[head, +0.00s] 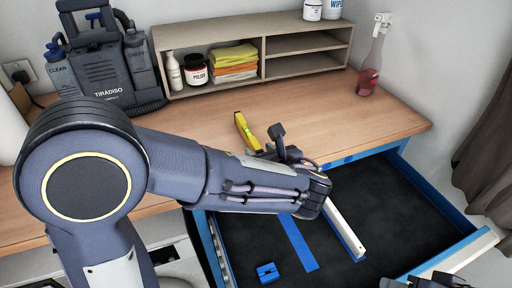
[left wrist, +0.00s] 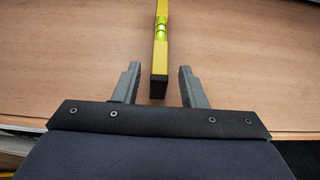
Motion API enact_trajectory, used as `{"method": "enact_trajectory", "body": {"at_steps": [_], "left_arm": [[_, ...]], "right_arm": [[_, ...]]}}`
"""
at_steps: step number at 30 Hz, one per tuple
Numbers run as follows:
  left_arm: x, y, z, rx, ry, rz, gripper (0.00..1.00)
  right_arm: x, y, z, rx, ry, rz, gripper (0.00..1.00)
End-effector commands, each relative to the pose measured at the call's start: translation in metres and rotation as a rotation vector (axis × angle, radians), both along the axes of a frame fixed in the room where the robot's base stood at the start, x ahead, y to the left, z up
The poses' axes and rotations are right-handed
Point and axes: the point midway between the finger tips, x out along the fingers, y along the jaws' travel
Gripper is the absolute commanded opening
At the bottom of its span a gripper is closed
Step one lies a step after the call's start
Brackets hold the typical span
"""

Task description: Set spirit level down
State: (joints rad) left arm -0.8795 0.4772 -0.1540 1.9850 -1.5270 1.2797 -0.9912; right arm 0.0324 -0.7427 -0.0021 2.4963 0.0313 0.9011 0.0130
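The yellow spirit level (head: 247,131) rests on the wooden worktop (head: 190,140). In the left wrist view the level (left wrist: 160,45) shows its green vial and black near end. My left gripper (head: 277,143) is over the worktop at the level's near end, partly hidden by my forearm in the head view. In the left wrist view its two fingers (left wrist: 157,88) stand apart, with the level's black end between them and a gap on each side. A dark part of my right gripper (head: 440,281) shows at the bottom edge of the head view; its fingers are not clear.
An open blue drawer (head: 440,246) with a dark liner sits below the worktop, holding a blue strip (head: 298,243), a white-and-blue bar (head: 343,230) and a small blue block (head: 267,272). A red-liquid bottle (head: 370,75) stands right.

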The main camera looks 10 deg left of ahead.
Motion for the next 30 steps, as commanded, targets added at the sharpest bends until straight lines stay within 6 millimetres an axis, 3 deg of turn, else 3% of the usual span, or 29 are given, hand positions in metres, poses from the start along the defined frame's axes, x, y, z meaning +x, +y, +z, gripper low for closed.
{"method": "enact_trajectory", "body": {"at_steps": [6, 12, 30], "left_arm": [[-0.036, -0.025, 0.018, -0.001, -0.001, -0.005, 0.38], [-0.055, -0.037, 0.027, -0.001, 0.001, -0.001, 0.38], [-0.058, -0.039, 0.029, 0.001, 0.001, 0.001, 0.38]], "right_arm": [[0.000, 0.000, -0.003, 0.000, 0.000, 0.000, 0.42], [0.000, 0.000, -0.004, 0.000, 0.000, 0.000, 0.42], [0.000, 0.000, -0.004, 0.000, 0.000, 0.000, 0.42]]}}
